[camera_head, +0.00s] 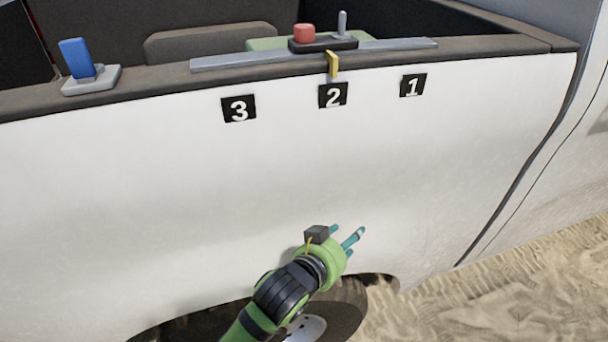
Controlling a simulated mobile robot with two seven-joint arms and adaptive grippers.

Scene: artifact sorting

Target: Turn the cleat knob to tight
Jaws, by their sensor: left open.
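A blue upright knob (76,58) stands on a grey base (92,80) at the left of the truck bed's rim. A black carriage (322,44) sits on a grey rail (232,61) farther right on the rim. It bears a red knob (304,33) and a thin grey lever (342,24), which stands upright. No label shows which of these is the cleat knob, and no tight mark is readable. My left gripper (347,235) is open and empty, low in front of the truck's white side, well below the rim and apart from all knobs. My right gripper is out of view.
A yellow pointer (333,64) hangs from the carriage above the black plate numbered 2 (333,95). Plates 3 (239,109) and 1 (413,85) flank it. The white side panel (150,190) is otherwise bare. A wheel (345,317) and sandy ground (520,275) lie below.

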